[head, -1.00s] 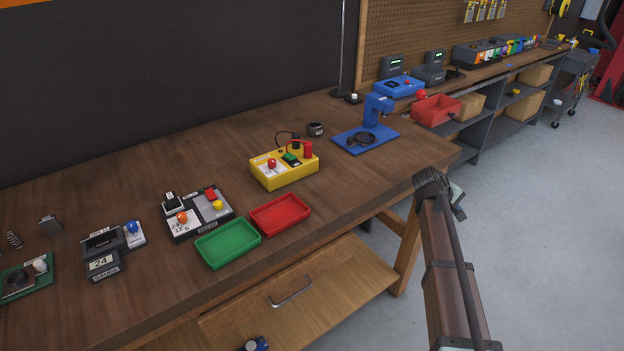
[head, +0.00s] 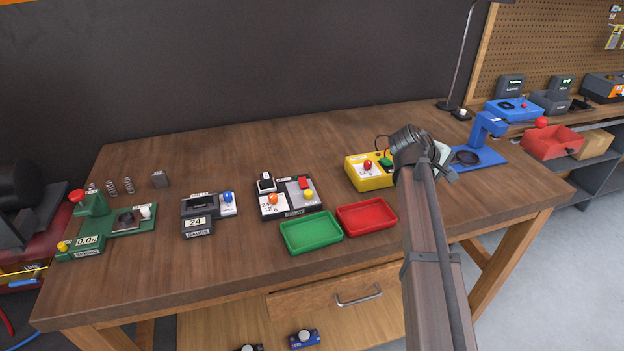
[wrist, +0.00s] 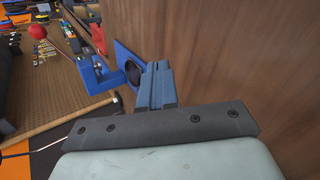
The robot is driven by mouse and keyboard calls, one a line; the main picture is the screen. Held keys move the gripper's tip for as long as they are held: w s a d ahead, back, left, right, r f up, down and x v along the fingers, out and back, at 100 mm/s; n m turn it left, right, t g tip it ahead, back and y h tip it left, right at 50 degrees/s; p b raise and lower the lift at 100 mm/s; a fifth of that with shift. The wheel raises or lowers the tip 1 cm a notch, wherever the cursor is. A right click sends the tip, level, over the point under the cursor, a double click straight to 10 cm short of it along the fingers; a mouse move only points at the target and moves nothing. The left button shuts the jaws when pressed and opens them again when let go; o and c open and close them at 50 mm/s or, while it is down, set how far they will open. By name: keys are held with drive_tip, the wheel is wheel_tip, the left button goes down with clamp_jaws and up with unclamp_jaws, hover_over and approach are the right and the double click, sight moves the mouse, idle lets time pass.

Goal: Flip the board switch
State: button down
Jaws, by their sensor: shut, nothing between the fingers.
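I cannot tell which unit is the board switch. The relay board (head: 288,212) is dark, with a black-and-white rocker-like part (head: 266,182), an orange knob (head: 272,199), a red button and a yellow knob. The yellow box (head: 368,181) has a red knob and a green part; my arm hides its right side. My gripper shows in the wrist view (wrist: 157,68), shut and empty, above the wooden bench. In the head view my wrist is over the bench's right part, between the yellow box and the blue stand (head: 483,145), touching nothing that I can see.
Green (head: 311,249) and red (head: 367,231) trays lie at the front of the bench (head: 240,150). The gauge unit (head: 196,226) and green spring device (head: 82,247) stand to the left. A lamp pole (head: 458,60) rises behind. The bench's back middle is clear.

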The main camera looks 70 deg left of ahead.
drive_tip(key=s+a+r+n+y, duration=0.15)
drive_tip(key=s+a, duration=0.25)
drive_tip(key=s, duration=0.6)
drive_tip(key=s+a+r+n+y, duration=0.1)
drive_tip(key=s+a+r, duration=0.2)
drive_tip(key=s, duration=0.7)
wheel_tip(320, 180, up, 3)
drive_tip(key=n+g+y, duration=0.1)
drive_tip(key=n+y, duration=0.1)
drive_tip(key=n, duration=0.1)
hover_over(300, 184)
drive_tip(key=d, duration=0.4)
drive_tip(key=shift+a+m+h, duration=0.1)
drive_tip(key=shift+m+h, duration=0.15)
drive_tip(key=shift+a+f, duration=0.55)
drive_tip(key=shift+f, duration=0.8)
drive_tip(key=shift+a+f, duration=0.55)
drive_tip(key=shift+f, duration=0.8)
drive_tip(key=shift+a+f, duration=0.55)
drive_tip(key=shift+f, duration=0.8)
drive_tip(key=shift+f, duration=0.15)
drive_tip(key=shift+a+f, duration=0.15)
drive_tip(key=shift+f, duration=0.1)
drive_tip(key=shift+a+f, duration=0.1)
drive_tip(key=shift+f, duration=0.2)
drive_tip(key=shift+r, duration=0.1)
